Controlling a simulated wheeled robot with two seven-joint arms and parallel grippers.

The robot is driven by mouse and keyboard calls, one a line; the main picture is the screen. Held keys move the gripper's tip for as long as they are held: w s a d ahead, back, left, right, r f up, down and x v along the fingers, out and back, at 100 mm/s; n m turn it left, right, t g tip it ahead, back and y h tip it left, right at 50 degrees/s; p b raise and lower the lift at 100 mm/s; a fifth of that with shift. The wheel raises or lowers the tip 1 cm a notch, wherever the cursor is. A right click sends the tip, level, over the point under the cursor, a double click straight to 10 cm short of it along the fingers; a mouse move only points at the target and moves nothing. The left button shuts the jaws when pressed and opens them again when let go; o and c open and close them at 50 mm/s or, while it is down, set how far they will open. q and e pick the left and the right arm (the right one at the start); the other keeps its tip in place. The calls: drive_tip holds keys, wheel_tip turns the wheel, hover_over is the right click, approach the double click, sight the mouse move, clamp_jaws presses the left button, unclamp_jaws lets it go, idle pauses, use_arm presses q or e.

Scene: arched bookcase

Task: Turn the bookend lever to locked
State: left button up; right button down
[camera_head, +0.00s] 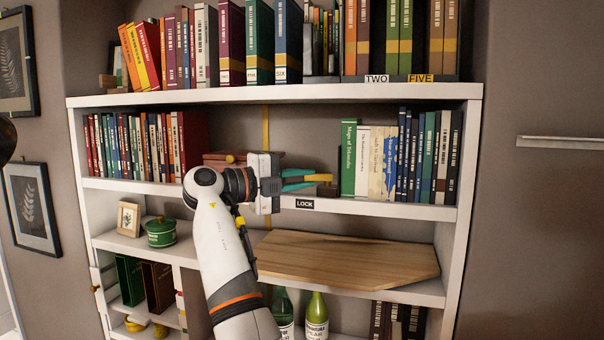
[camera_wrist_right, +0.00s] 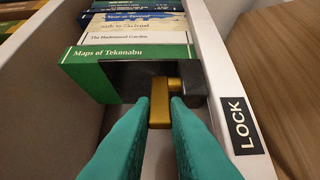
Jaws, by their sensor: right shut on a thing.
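The bookend lever is a small gold handle (camera_wrist_right: 159,112) on a dark bookend (camera_wrist_right: 130,82) beside the green book "Maps of Tekonabu" (camera_wrist_right: 125,55). In the head view the lever (camera_head: 319,177) shows at the fingertips, partly covered. My right gripper (camera_wrist_right: 159,103) has teal fingers on both sides of the gold handle and is shut on it. The right gripper also shows in the head view (camera_head: 312,181), reaching in from the left along the middle shelf. A black LOCK label (camera_wrist_right: 239,126) is on the shelf's front edge. My left gripper is not in view.
The white shelf edge (camera_head: 380,209) runs close below the gripper. Several books (camera_head: 410,150) stand right of the bookend. A wooden box (camera_head: 226,158) is behind my wrist. A bare wooden board (camera_head: 350,258) lies on the shelf below, with bottles (camera_head: 317,318) underneath.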

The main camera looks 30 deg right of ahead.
use_arm(q)
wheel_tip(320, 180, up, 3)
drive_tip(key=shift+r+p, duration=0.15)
drive_tip(key=shift+p, duration=1.05)
use_arm(e)
drive_tip(key=m+g, duration=0.1)
drive_tip(key=w+m+g, duration=0.1)
drive_tip(key=g, duration=0.1)
drive_tip(key=shift+d+f+y, duration=0.1)
drive_tip(key=shift+d+y, duration=0.05)
drive_tip(key=shift+y, duration=0.15)
drive_tip(key=c, duration=1.4)
unclamp_jaws()
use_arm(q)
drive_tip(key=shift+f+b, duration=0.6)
use_arm(e)
drive_tip(key=v, duration=0.7)
drive_tip(key=shift+a, duration=0.25)
